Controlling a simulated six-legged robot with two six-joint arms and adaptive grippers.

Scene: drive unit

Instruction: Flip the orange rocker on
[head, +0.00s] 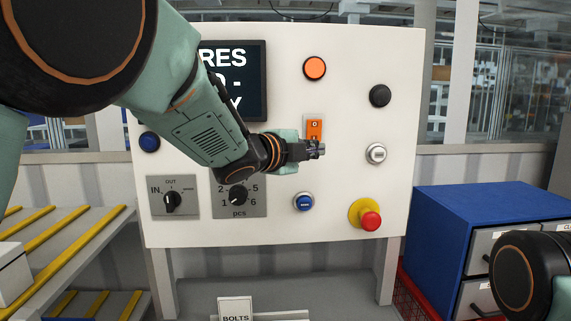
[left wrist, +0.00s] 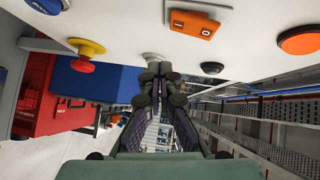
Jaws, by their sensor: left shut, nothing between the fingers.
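The orange rocker (head: 315,130) sits on a small plate in the middle of the white control panel (head: 240,233). In the left wrist view the rocker (left wrist: 193,24) shows whole, with its I and O marks, on a pale plate. My left gripper (head: 320,149) is shut and empty, in front of the panel just below the rocker. In the head view it overlaps the rocker's lower end. In the left wrist view its fingers (left wrist: 160,72) lie together, apart from the rocker. I cannot tell if it touches the panel. My right gripper is out of view.
Near the rocker are an orange button (head: 315,68), a black button (head: 380,96), a white button (head: 376,153), a blue button (head: 303,202) and a red emergency stop (head: 370,220). Two rotary knobs and a screen are at left. A blue cabinet (head: 440,240) stands at right.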

